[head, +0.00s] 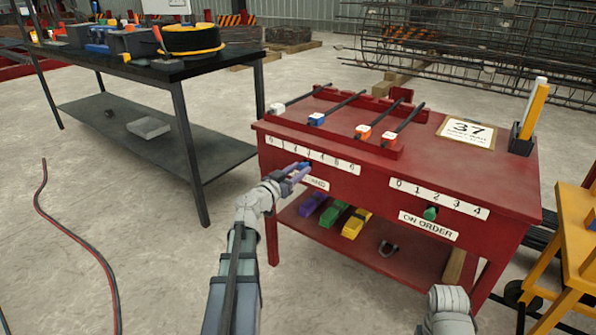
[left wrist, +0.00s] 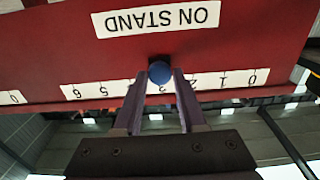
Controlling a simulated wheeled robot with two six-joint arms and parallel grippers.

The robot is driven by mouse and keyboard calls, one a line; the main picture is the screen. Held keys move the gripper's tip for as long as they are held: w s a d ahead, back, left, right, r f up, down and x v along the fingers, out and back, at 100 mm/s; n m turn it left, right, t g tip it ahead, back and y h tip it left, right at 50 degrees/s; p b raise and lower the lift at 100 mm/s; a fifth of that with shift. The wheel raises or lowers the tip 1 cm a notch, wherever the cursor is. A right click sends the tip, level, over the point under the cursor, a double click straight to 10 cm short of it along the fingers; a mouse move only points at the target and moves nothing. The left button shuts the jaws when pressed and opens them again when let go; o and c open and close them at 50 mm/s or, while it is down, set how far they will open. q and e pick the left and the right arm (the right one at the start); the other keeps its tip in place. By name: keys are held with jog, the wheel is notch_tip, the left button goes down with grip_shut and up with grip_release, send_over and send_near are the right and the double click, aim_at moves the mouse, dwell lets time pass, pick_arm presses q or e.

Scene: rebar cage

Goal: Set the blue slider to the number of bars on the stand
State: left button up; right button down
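The blue slider knob (left wrist: 159,72) sits between my left gripper's fingertips, near the middle of the ON STAND number strip (left wrist: 210,84). It looks to be around 3, but the fingers cover part of the numbers. The left gripper (head: 299,170) is at the red table's front face, its purple fingers close against both sides of the knob. The stand (head: 335,133) on the table top bears several dark bars (head: 404,118) with white, blue and orange end caps. My right gripper's fingers do not show; only a grey part of that arm is at the bottom right.
A green knob (head: 430,213) sits by the ON ORDER strip (head: 438,199) to the right. A card reading 37 (head: 467,132) and a yellow upright tool (head: 534,108) are on top. Purple, green and yellow pieces lie on the lower shelf. A dark workbench (head: 150,68) stands at left.

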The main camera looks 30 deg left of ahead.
pick_arm(q)
grip_shut()
dwell(1.0)
